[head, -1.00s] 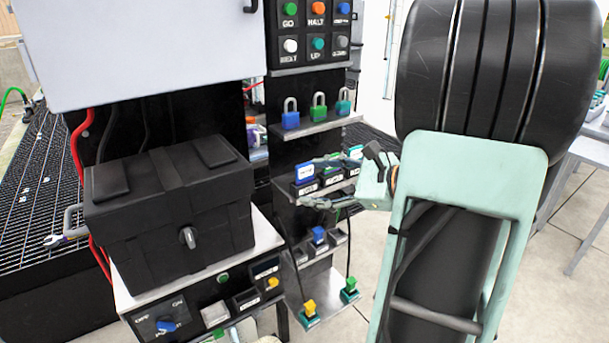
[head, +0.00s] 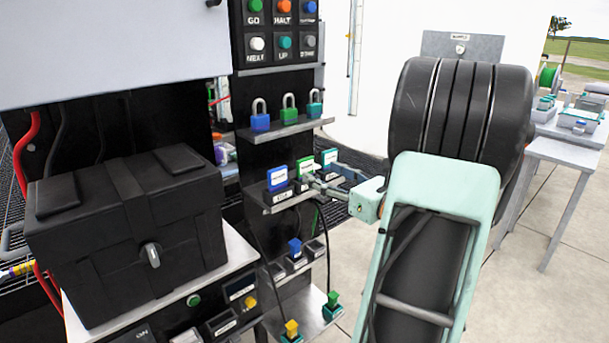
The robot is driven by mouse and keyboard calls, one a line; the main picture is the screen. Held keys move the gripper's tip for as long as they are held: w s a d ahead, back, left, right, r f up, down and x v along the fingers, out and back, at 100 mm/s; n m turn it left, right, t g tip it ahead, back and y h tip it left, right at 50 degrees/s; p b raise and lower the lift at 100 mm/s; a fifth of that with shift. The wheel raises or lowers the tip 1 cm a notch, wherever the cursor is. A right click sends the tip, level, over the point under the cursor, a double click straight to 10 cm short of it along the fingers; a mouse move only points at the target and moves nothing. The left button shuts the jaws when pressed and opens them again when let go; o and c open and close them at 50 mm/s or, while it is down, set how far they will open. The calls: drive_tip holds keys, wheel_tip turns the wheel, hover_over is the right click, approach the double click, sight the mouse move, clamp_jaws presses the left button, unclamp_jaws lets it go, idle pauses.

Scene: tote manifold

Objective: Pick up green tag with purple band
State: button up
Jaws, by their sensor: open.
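Three upright tags stand in black holders on the middle shelf: a blue one (head: 277,178) at left, a green one (head: 304,167) in the middle and a teal-green one (head: 329,157) at right. Each has a white label. I cannot make out a purple band on any of them. My gripper (head: 317,183) is open and empty, with its grey fingers reaching left from the mint wrist, in front of the middle and right holders. It partly hides those holders. I cannot tell whether the fingers touch anything.
Blue, green and teal padlocks (head: 287,114) stand on the shelf (head: 305,127) above. A button panel (head: 283,30) is higher up. Below are small plugs with cables and switches. A black case (head: 128,232) stands on the console at left.

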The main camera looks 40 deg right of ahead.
sight(307, 166)
drive_tip(key=w, duration=0.3)
drive_tip(key=w+b, duration=0.1)
drive_tip(key=w, duration=0.1)
drive_tip(key=shift+w+a+f, duration=0.1)
drive_tip(key=shift+w+a, duration=0.25)
drive_tip(key=shift+c, duration=0.5)
drive_tip(key=c, duration=1.1)
